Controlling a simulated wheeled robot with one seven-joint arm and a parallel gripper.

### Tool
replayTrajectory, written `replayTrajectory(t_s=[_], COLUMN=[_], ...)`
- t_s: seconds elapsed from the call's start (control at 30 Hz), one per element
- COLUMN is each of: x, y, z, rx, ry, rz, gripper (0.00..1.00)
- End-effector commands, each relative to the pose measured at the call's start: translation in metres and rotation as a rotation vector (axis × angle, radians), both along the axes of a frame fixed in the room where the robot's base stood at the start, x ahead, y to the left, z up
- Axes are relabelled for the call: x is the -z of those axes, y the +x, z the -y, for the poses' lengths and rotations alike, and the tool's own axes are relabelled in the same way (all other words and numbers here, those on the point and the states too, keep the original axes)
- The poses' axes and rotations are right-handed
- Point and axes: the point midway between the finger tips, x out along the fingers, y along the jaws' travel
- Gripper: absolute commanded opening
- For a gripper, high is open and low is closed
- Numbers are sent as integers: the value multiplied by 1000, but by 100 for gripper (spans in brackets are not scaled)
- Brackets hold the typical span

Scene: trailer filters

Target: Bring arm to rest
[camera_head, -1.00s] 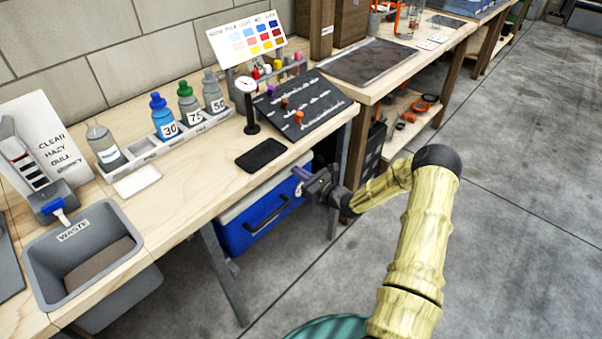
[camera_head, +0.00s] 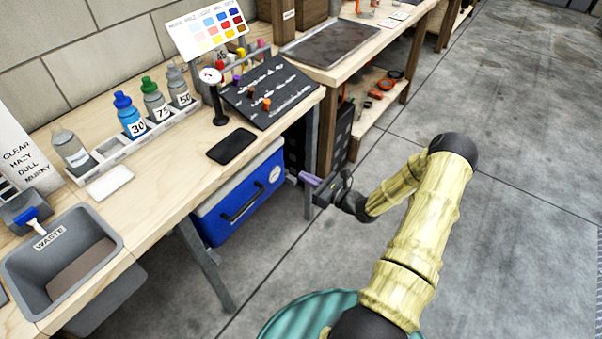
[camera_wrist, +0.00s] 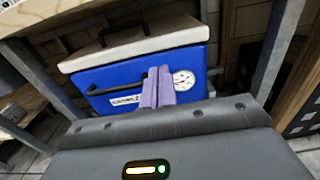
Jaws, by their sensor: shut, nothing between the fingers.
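My gripper (camera_head: 305,178) is at the end of my bent yellow arm, out in front of the workbench and lower than its top. In the wrist view its two purple fingers (camera_wrist: 158,87) are together with nothing between them. Behind them in that view is a blue cooler (camera_wrist: 125,75) with a pale lid, a black handle and a round dial. The head view shows the cooler (camera_head: 240,197) under the bench, left of my gripper. The gripper looks apart from the cooler and from the bench.
The wooden workbench (camera_head: 185,190) carries a grey waste bin (camera_head: 107,238), a bottle rack (camera_head: 105,165), a black phone-like slab (camera_head: 231,147) and a dark sloped board (camera_head: 290,90). A metal bench leg (camera_head: 205,265) stands near the cooler. Open concrete floor (camera_head: 530,150) lies to the right.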

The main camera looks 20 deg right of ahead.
Motion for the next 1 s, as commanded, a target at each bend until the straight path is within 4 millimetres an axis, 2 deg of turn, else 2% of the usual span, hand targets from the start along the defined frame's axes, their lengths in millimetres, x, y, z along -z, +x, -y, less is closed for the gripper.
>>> replayTrajectory(t_s=[0.43,0.57,0.67,0.77,0.9,1.0], x=[0,-4,-12,-22,-35,-42], y=[-1,-3,-9,-24,-57,-84], z=[4,-5,-28,-60,-104,-125], rx=[6,-34,-137,-300,-563,-738], ry=[-1,-25,-89,-196,-386,-531], rz=[0,-2,-4,-9,-12,-6], gripper=[0,0,0,0,0,0])
